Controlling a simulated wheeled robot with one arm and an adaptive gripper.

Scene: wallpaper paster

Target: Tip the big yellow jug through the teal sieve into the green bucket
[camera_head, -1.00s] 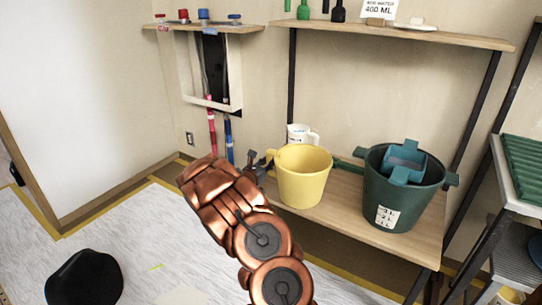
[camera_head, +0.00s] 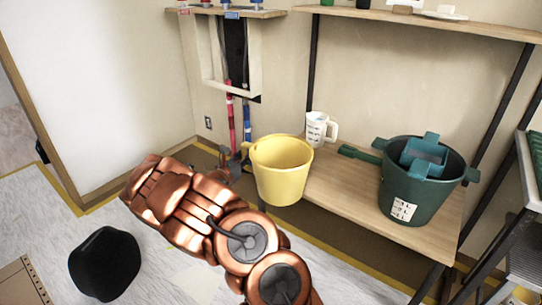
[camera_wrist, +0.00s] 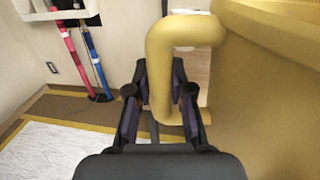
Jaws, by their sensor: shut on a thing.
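The big yellow jug (camera_head: 283,172) is upright at the left end of the wooden bench, in front of its edge. My gripper (camera_head: 236,165) is at its left side. In the wrist view my gripper (camera_wrist: 160,95) is shut on the handle of the yellow jug (camera_wrist: 265,90). The green bucket (camera_head: 405,205) stands on the right part of the bench. The teal sieve (camera_head: 424,157) sits in the bucket's mouth, its lugs at the rim and its long handle pointing left. The jug's contents are not visible.
A white measuring cup (camera_head: 316,129) stands on the wooden bench (camera_head: 345,195) behind the jug. A shelf (camera_head: 430,22) runs above. A green tray (camera_head: 535,165) is at the far right. A black stool (camera_head: 105,263) is on the floor at left.

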